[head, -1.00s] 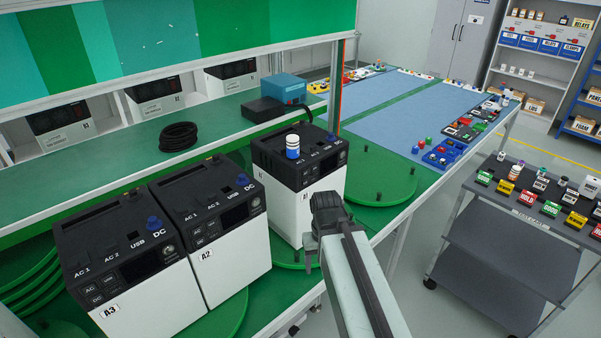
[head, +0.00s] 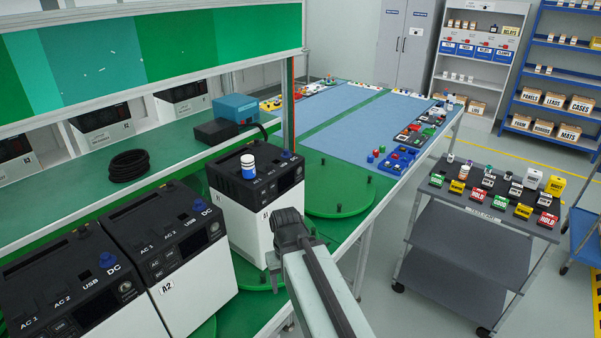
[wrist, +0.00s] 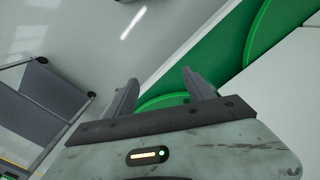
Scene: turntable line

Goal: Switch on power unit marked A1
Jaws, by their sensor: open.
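A black-topped white power unit (head: 258,210) stands on a green turntable, left of my gripper in the head view. The small tag on its front edge is too small to read surely. A white and blue bottle (head: 248,167) stands on its top. Beside it is a unit tagged A2 (head: 190,270), and another unit (head: 75,290) is cut off at lower left. No lit switch is clear on them. My gripper (wrist: 160,92) is open and empty in the wrist view, over the bench edge and floor. In the head view my gripper (head: 272,262) is just before the right unit's front; contact cannot be told.
An empty green turntable (head: 335,190) with pegs lies behind. A black cable coil (head: 129,163) and a blue box (head: 236,108) are on the rear shelf. A grey cart (head: 460,245) with coloured signs stands at right. Floor between bench and cart is free.

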